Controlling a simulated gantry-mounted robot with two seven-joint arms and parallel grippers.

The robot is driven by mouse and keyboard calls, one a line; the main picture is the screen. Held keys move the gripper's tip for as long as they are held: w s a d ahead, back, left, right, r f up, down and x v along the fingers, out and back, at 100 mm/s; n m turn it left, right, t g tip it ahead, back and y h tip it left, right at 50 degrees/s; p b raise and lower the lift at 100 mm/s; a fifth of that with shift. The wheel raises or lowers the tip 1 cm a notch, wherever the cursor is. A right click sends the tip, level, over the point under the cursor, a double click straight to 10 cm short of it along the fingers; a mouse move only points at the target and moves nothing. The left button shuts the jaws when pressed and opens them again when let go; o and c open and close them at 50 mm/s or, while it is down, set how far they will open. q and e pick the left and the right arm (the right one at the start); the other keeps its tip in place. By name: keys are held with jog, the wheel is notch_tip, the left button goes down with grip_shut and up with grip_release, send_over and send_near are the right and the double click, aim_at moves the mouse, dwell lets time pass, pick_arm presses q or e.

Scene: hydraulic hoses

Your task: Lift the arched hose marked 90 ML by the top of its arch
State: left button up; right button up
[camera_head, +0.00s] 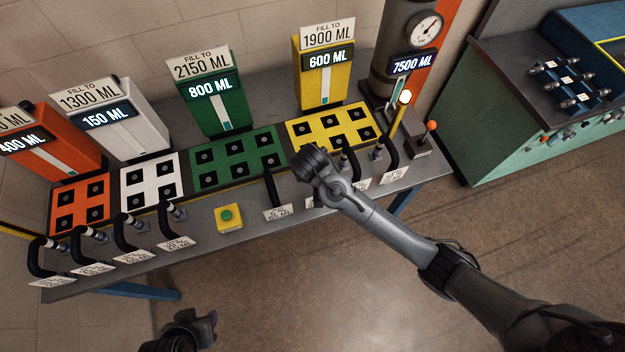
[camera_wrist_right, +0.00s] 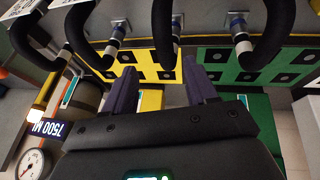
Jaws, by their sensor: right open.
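Black arched hoses with white tags stand along the bench's front edge. In the head view one (camera_head: 270,188) is left of my right gripper and others (camera_head: 350,160) (camera_head: 389,152) are right of it. The tags are too small to read, so I cannot tell which hose is marked 90 ML. My right gripper (camera_wrist_right: 158,75) is open and empty. In the right wrist view one hose (camera_wrist_right: 165,32) is ahead of the gap between its fingers, with other hoses (camera_wrist_right: 272,40) (camera_wrist_right: 88,38) on either side. My left gripper (camera_head: 200,326) is low, off the bench; its fingers are unclear.
Several more hoses (camera_head: 122,234) stand at the bench's left. A yellow box with a green button (camera_head: 228,216) sits between the hose groups. Coloured socket plates (camera_head: 238,158) and filling stations (camera_head: 212,95) stand behind. A gauge cylinder (camera_head: 395,60) is at the back right.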

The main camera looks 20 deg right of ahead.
jog(key=x, duration=0.4)
jog(key=shift+w+f, duration=0.1)
jog(key=shift+f, duration=0.15)
jog(key=shift+a+p+x, duration=0.2)
jog(key=shift+p+x, duration=0.1)
jog(key=shift+x, duration=1)
jog(key=shift+a+p+x, duration=0.2)
jog(key=shift+p+x, duration=0.05)
jog(key=shift+x, duration=1.1)
grip_shut()
